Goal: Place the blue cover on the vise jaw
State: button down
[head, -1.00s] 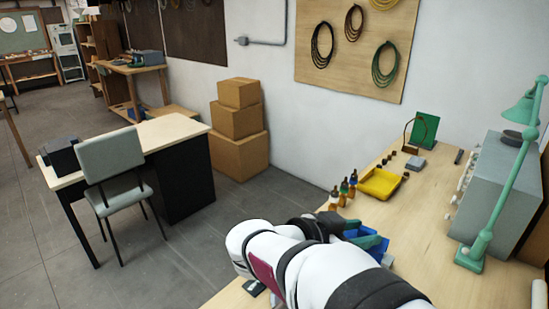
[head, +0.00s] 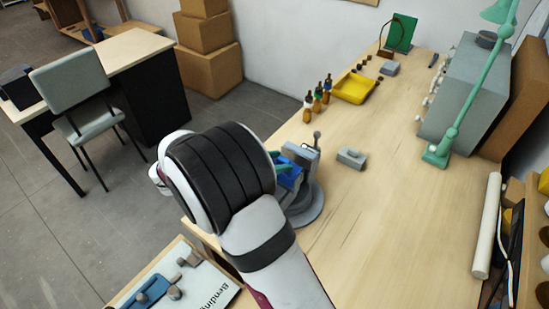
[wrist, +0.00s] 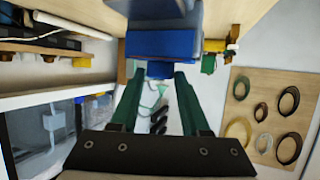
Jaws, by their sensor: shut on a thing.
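The blue cover (wrist: 160,44) is in front of my gripper (wrist: 159,76) in the wrist view. The two green fingers are shut on its near part. The cover is up against the grey-blue vise (wrist: 165,10), whose body runs beyond it. In the head view the cover (head: 289,176) shows as a small blue patch at the vise (head: 313,203), beside a grey jaw. My arm hides much of the vise and most of the gripper there. I cannot tell whether the cover is fully seated on the jaw.
A small grey block (head: 351,158) lies right of the vise. Dropper bottles (head: 318,98), a yellow tray (head: 354,88) and a green lamp (head: 437,152) stand farther off. A board with a blue item (head: 152,291) is at lower left. The bench's middle right is clear.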

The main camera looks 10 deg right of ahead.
jog(key=shift+f, duration=0.1)
jog(key=shift+c, duration=1.9)
grip_release()
